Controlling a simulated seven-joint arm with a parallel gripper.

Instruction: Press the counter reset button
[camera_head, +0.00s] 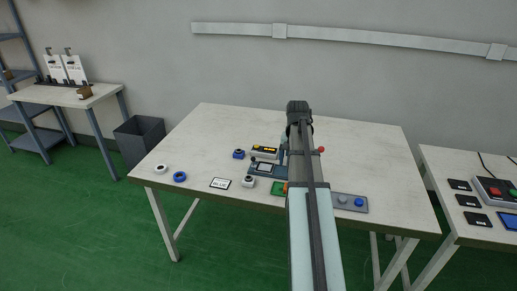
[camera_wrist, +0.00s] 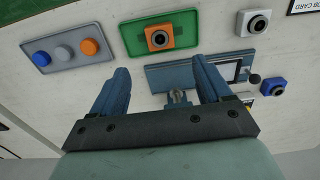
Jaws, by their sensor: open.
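My gripper (camera_wrist: 162,68) is open and empty in the wrist view, its two dark blue fingers apart over the table-top fixture. I cannot tell for sure which button is the counter reset. A dark box with a yellow display (camera_head: 264,151) stands near the table's middle; its face is too small to read. A blue box with a round button (camera_head: 238,154) stands left of it and also shows in the wrist view (camera_wrist: 272,87). A white box with a dark round button (camera_head: 249,182) stands nearer the front and shows at the top right of the wrist view (camera_wrist: 253,21).
The blue-grey fixture (camera_wrist: 165,80) lies under the fingers. Beyond are a green plate (camera_wrist: 128,40) with an orange button box (camera_wrist: 158,37) and a grey panel (camera_wrist: 65,60) with blue, grey and orange buttons. A red knob (camera_head: 321,150) stands right of my arm.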

